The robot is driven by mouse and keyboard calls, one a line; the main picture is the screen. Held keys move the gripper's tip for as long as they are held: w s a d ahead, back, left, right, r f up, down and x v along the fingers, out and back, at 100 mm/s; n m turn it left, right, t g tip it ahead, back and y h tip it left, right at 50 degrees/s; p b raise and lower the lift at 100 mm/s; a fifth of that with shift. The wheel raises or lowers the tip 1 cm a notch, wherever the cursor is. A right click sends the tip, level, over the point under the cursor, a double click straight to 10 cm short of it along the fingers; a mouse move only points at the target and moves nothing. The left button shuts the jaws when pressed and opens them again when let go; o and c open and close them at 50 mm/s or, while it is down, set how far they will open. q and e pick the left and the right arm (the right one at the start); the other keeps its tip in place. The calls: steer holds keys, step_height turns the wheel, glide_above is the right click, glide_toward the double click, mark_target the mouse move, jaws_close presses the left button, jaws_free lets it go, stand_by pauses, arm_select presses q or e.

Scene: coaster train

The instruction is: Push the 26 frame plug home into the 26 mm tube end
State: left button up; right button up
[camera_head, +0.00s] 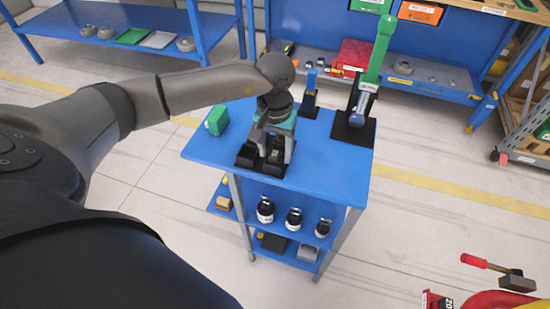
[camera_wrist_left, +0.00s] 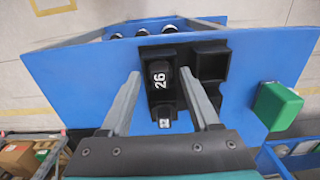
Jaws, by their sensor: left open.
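A black plug marked 26 (camera_wrist_left: 160,80) sits in a compartment of a black holder (camera_wrist_left: 193,48) on the blue cart top. My left gripper (camera_wrist_left: 160,73) is open, with one finger on each side of this plug; I cannot tell whether they touch it. In the head view the left gripper (camera_head: 268,150) points down over the holder (camera_head: 246,156), and the plug is hard to make out. A green tube (camera_head: 382,48) stands tilted in a stand with a black base (camera_head: 352,131) at the cart's far right. A grey-blue rounded part (camera_head: 357,117) shows at its lower end. My right gripper is out of view.
A smaller blue-topped stand (camera_head: 309,98) stands between the holder and the tube stand. A green box (camera_head: 217,119) lies at the cart's left edge. Several dark jars, one here (camera_head: 265,210), stand on the shelf below. The cart top's front right (camera_head: 335,170) is clear.

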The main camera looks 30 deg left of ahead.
arm_select(q)
steer(key=shift+c, duration=0.4)
jaws_close()
